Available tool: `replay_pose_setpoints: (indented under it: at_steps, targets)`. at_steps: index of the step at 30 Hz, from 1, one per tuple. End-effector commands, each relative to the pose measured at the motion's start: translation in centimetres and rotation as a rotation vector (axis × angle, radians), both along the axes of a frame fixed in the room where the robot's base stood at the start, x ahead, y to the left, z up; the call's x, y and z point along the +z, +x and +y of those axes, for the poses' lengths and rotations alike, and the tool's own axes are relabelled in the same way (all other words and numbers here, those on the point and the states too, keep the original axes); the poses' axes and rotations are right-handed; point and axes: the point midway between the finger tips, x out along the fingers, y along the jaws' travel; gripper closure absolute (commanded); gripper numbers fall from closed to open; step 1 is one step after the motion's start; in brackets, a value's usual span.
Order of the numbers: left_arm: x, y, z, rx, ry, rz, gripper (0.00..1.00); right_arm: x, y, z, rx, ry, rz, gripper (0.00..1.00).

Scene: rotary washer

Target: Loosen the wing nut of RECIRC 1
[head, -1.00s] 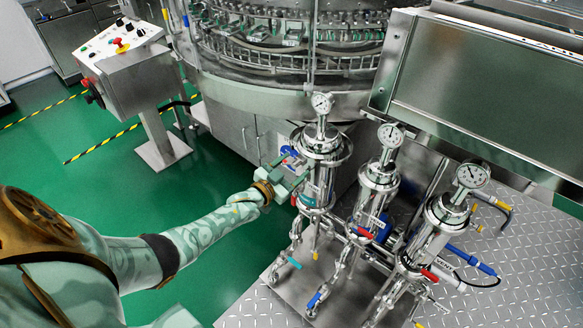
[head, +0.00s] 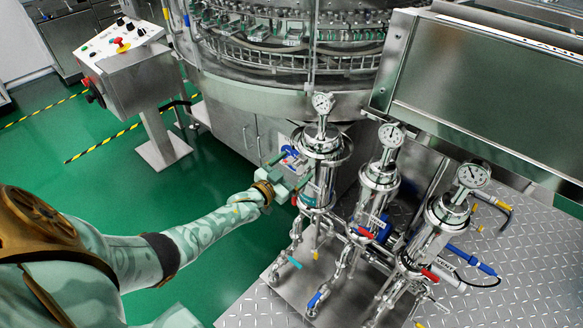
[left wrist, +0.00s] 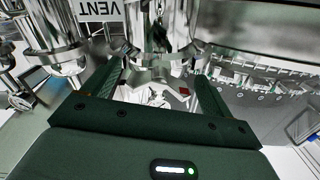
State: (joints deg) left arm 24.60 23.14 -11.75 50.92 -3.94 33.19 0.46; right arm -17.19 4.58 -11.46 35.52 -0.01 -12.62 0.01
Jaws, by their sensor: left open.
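Three steel filter housings with dial gauges stand in a row on the skid. The left housing (head: 321,143) is closest to my left gripper. My left gripper (head: 287,170) is open at the left side of this housing, and its fingers point toward it. In the left wrist view, my two fingers (left wrist: 156,76) stand on either side of a shiny steel part with pronged lobes (left wrist: 152,70), which may be the wing nut. I cannot tell whether they touch it. No RECIRC 1 lettering is readable. My right gripper is not in view.
The middle housing (head: 379,178) and right housing (head: 432,233) stand to the right, with coloured valve handles below. A VENT label (left wrist: 102,10) shows in the wrist view. A control box (head: 130,75) stands at the back left. The green floor (head: 130,205) is clear.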

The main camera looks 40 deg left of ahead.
Motion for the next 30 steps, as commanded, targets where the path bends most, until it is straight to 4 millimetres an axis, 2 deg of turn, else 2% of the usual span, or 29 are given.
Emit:
replay_pose_setpoints:
  at_steps: [4,7,15,21,25,30]
  targets:
    - [0.2,-0.6,0.0,0.000,0.000,-0.002,0.15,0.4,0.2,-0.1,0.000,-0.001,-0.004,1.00]
    - [0.4,-2.2,0.2,0.001,0.001,-0.001,0.15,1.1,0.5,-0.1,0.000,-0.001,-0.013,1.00]
    - [0.5,-9.5,0.7,0.000,0.000,0.000,0.15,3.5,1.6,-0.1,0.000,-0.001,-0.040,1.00]
    - [0.3,-14.0,1.1,0.000,0.001,0.002,0.15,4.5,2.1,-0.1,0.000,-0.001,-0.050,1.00]
    - [0.2,-15.6,1.3,0.001,0.000,0.000,0.15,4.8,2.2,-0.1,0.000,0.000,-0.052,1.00]
    - [0.0,-16.3,1.3,0.001,0.000,0.000,0.15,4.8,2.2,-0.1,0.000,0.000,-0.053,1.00]
